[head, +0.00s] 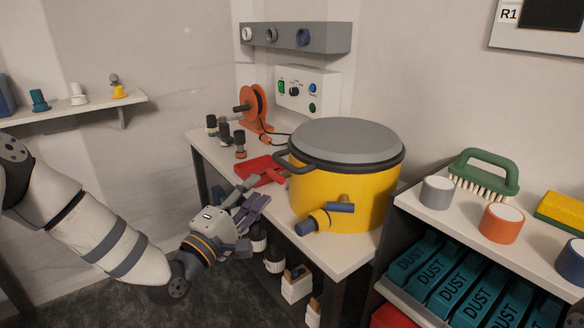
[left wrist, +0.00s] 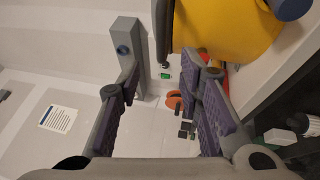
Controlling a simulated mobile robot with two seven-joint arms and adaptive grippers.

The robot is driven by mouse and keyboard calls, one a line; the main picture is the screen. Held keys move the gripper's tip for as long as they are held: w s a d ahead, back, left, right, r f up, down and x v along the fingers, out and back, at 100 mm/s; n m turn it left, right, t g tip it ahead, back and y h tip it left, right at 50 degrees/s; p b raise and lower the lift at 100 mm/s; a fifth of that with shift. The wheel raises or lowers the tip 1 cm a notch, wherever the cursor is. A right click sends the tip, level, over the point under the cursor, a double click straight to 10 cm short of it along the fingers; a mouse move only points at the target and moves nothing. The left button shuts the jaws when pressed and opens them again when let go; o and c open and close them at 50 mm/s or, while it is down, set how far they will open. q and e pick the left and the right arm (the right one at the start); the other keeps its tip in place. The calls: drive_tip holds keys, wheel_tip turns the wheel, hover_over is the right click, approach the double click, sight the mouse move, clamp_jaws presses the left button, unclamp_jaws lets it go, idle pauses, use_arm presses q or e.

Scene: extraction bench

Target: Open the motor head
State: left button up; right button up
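The motor head appears to be the grey round lid (head: 345,140) on top of the yellow drum (head: 330,195). The lid sits flat and closed on the drum. A dark handle (head: 284,160) sticks out at the drum's upper left. A blue-grey fitting (head: 341,207) and a short spout (head: 313,222) are on the drum's front. My left gripper (head: 256,193) is open and empty at the bench's front left edge, left of the drum and apart from it. In the left wrist view, its spread fingers (left wrist: 160,73) show below the yellow drum (left wrist: 225,25). My right gripper is not in view.
A red tray-like piece (head: 262,170) lies on the bench (head: 342,258) close to my left gripper. Several dark bottles (head: 224,132) and an orange reel (head: 253,108) stand behind it. A shelf unit (head: 412,203) with a green brush (head: 485,172) and dust boxes (head: 480,297) is at the right.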

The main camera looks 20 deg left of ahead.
sight(282, 165)
use_arm(q)
drive_tip(key=x, duration=0.5)
drive_tip(key=b+x, duration=0.1)
drive_tip(key=x, duration=0.5)
drive_tip(key=shift+w+d+f, duration=0.15)
drive_tip(key=shift+w+d, duration=0.1)
drive_tip(key=shift+d, duration=0.05)
clamp_jaws()
